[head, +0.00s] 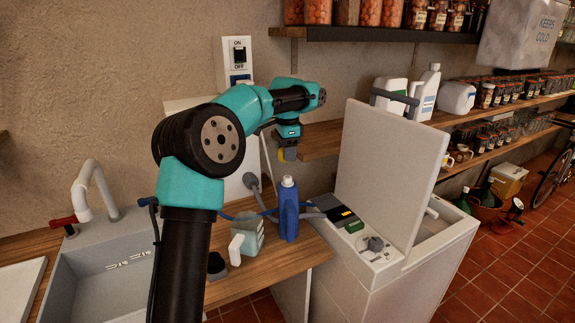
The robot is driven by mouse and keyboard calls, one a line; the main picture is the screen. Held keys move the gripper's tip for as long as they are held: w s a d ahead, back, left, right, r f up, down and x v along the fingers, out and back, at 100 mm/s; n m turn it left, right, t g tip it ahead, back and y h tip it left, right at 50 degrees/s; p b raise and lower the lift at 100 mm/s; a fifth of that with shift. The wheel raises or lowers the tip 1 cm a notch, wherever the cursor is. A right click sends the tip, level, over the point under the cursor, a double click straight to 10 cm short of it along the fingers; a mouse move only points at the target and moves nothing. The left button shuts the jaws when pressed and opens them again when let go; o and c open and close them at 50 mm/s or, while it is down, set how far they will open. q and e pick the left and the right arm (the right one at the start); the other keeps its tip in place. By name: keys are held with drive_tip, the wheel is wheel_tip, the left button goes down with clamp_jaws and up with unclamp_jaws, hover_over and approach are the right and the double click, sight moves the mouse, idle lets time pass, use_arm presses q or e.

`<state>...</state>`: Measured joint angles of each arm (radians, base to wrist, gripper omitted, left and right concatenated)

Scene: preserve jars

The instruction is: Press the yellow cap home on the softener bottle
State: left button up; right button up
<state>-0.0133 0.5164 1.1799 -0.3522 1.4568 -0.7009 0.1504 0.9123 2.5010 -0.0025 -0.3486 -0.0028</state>
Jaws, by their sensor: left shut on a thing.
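The softener bottle (289,212) is blue and stands upright on the wooden counter, with its pale neck (287,181) uncovered at the top. My left gripper (287,155) points down above the bottle, with a clear gap between them. It is shut on the yellow cap (281,154), of which only a small part shows beside the dark fingers. My right gripper is not in view.
A translucent pale green container (247,234) stands just left of the bottle. A sink (100,265) with a white tap (92,190) is at left. A white machine (385,255) with a raised lid (388,170) stands at right. Shelves (480,150) hold many jars.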

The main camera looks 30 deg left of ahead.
sight(288, 177)
use_arm(q)
drive_tip(key=shift+d+r, duration=0.3)
drive_tip(key=shift+r, duration=0.1)
drive_tip(key=shift+a+f, duration=0.1)
drive_tip(key=shift+f, duration=0.05)
drive_tip(key=shift+f, duration=2.8)
drive_tip(key=shift+f, duration=1.8)
drive_tip(key=o, duration=0.9)
drive_tip(key=shift+c, duration=0.2)
drive_tip(key=shift+r, duration=0.15)
wheel_tip(288, 177, up, 17)
drive_tip(key=shift+r, duration=0.1)
